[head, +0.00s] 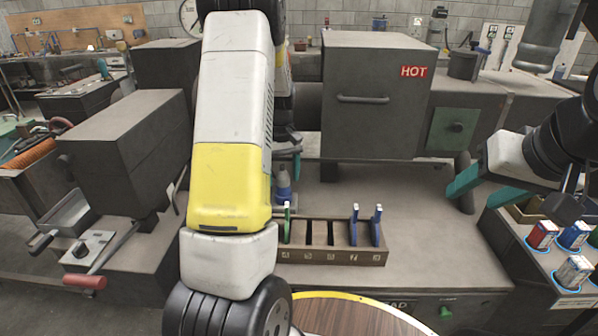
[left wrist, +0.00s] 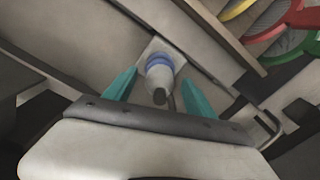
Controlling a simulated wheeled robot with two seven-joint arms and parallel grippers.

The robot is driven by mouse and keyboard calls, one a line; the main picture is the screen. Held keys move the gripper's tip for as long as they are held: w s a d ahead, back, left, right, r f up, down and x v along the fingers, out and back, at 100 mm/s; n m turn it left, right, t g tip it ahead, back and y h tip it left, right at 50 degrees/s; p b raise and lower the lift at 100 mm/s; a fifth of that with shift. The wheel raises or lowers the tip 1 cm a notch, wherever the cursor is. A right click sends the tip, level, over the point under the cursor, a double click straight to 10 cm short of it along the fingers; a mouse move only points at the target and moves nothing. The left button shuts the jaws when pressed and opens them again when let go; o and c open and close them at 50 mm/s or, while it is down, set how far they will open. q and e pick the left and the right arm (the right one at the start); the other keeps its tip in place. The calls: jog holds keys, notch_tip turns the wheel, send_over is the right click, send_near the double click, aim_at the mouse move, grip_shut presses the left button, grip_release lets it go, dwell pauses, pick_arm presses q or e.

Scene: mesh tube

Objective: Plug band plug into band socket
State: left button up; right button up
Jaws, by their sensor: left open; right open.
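A pale upright piece with a blue band (left wrist: 159,62) and a grey tip stands on a light square patch in the left wrist view. It may be the band plug. A small blue bottle-shaped thing (head: 283,184) beside my left arm in the head view looks like the same piece. My left gripper (left wrist: 159,75) is open, with its teal fingers on either side of the banded piece; I cannot tell whether they touch it. In the head view my arm mostly hides this gripper. My right gripper (head: 486,160) is open and empty above the bench's right side. I cannot make out the band socket.
A slotted wooden rack (head: 345,255) with green and blue pieces stands at the bench's front. A grey box marked HOT (head: 372,125) stands behind. The bench right of the rack (head: 435,235) is clear.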

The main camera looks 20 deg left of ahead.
aim_at(283, 166)
pick_arm(q)
jog(key=shift+r, duration=2.7)
jog(key=shift+s+d+r, duration=0.1)
jog(key=shift+r, duration=0.15)
jog(key=s+d+r+m+t+h, duration=0.1)
jog(key=s+d+r+m+t, duration=0.1)
jog(key=s+d+r, duration=0.35)
jog(key=s+d+r+m+t+h, duration=0.1)
jog(key=s+d+r+m, duration=0.15)
jog(key=s+r, duration=0.45)
jog(key=s+d+r+m+t, duration=0.3)
jog(key=s+d, duration=0.2)
jog(key=s, duration=0.7)
jog(key=shift+d, duration=0.2)
jog(key=shift+m, duration=0.25)
